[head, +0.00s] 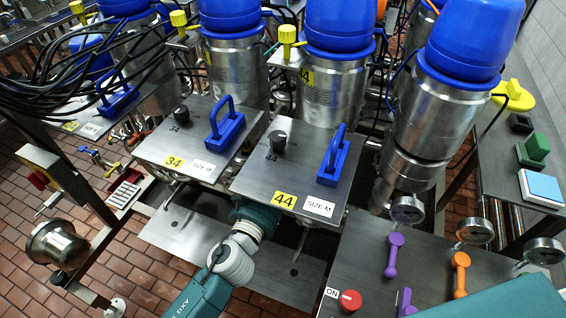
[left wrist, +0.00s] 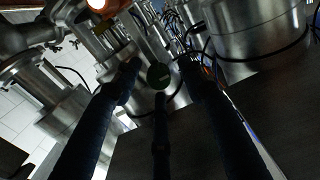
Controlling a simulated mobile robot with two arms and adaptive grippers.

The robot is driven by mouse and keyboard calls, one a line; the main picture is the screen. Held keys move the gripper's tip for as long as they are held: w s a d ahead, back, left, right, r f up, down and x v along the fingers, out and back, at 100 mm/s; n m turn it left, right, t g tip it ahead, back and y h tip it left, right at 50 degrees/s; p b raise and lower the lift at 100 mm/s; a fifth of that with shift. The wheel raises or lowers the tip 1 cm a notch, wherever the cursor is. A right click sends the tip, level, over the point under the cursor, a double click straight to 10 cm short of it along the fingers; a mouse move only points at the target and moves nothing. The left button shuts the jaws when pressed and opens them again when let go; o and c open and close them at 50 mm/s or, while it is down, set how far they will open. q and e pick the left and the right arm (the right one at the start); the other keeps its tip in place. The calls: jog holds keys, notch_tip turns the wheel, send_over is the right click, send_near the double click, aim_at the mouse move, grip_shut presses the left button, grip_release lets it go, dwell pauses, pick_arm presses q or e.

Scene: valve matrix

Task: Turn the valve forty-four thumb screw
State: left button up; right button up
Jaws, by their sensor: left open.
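The plate labelled 44 (head: 250,186) is in the middle of the head view. It has a black knob (head: 277,141) on top and a blue handle (head: 334,158). My left arm reaches under this plate's front edge, so its gripper is hidden in the head view. In the left wrist view my left gripper (left wrist: 160,82) is open, its dark fingers spread. A small round dark disc (left wrist: 158,75) shows between the fingertips; I cannot tell whether they touch it or whether it is the thumb screw. My right gripper is not in view.
The similar plate 34 (head: 160,150) is close on the left. Steel cylinders with blue caps (head: 340,22) stand behind. At the lower right a panel has purple (head: 393,255) and orange levers (head: 460,274) and a red knob (head: 350,300). A steel cylinder (left wrist: 255,40) is at the wrist view's upper right.

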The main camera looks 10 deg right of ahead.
pick_arm(q)
jog(key=shift+w, duration=0.1)
jog(key=shift+c, duration=0.8)
grip_shut()
jog(key=m, duration=0.3)
jog(key=shift+d+r+m, duration=0.1)
jog(key=shift+r+m, duration=0.05)
jog(key=shift+m, duration=0.25)
jog(key=m, duration=0.5)
jog(key=shift+m, duration=0.3)
jog(key=m, duration=0.4)
jog(key=shift+d, duration=0.1)
jog(key=shift+m, duration=2.3)
